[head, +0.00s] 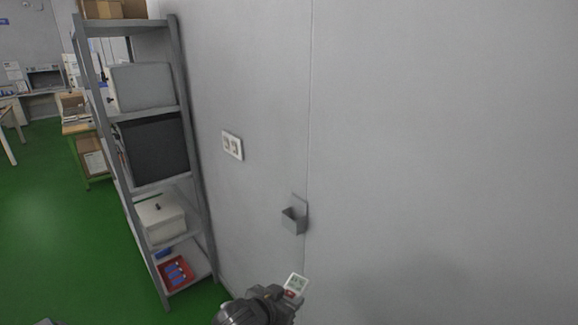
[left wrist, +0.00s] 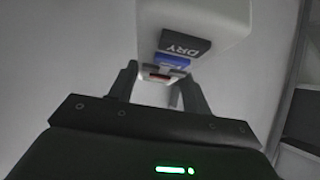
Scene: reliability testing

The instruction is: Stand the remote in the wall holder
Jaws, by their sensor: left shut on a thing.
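The wall holder (head: 294,218) is a small grey open-topped pocket on a backplate, fixed to the wall. The remote (head: 297,283) is white with a greenish screen and a red mark, and sits below the holder in the head view, apart from it in the picture. My left gripper (head: 284,296) is shut on the remote, and its arm hides part of it. In the left wrist view the remote (left wrist: 195,17) shows its white body and dark DRY, blue and red buttons, running down between the fingers (left wrist: 157,90). My right gripper is not in view.
A white double socket (head: 232,145) is on the wall, left of and above the holder. A grey metal shelf (head: 181,110) with boxes and a red tray (head: 176,274) stands at the left. The wall right of the holder is bare.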

